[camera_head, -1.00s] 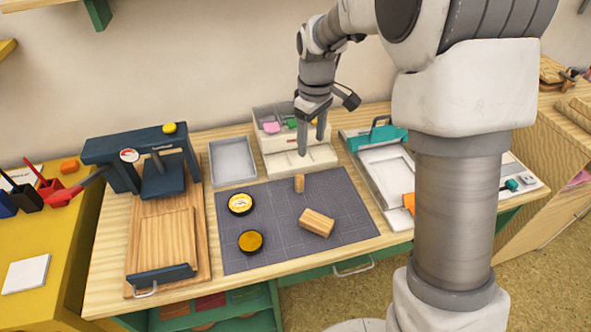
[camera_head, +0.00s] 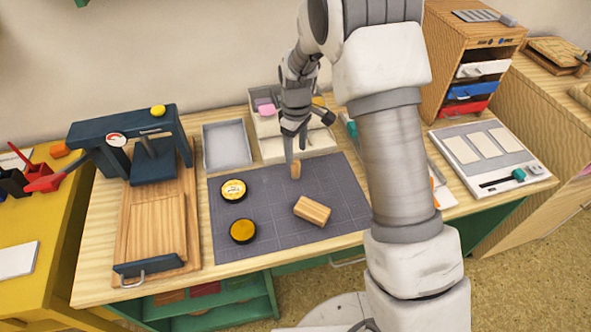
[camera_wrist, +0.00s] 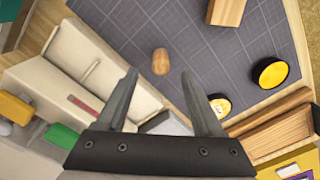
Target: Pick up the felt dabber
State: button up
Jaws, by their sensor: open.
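The felt dabber appears to be the small upright wooden piece (camera_head: 295,170) on the dark grid mat (camera_head: 265,206), near its back edge. Its felt part cannot be made out. It also shows as a rounded tan piece in the wrist view (camera_wrist: 161,61), ahead of and between the fingertips. My gripper (camera_head: 296,152) is open, with its fingers pointing down just above and behind the dabber in the head view. In the wrist view my gripper (camera_wrist: 160,74) has nothing between its fingers.
A wooden block (camera_head: 312,210) lies on the mat to the front right of the dabber. Two round inkpads, one pale-topped (camera_head: 233,190) and one amber (camera_head: 243,231), are to the left. A white organizer (camera_head: 270,147) stands close behind. A press (camera_head: 150,165) is at left.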

aim_at(295, 161)
notch_tip(295, 161, down, 8)
jog(key=shift+a+r+b, duration=0.1)
jog(key=shift+r+b, duration=0.05)
jog(key=shift+b, duration=0.2)
jog(key=shift+r, duration=0.1)
grip_shut()
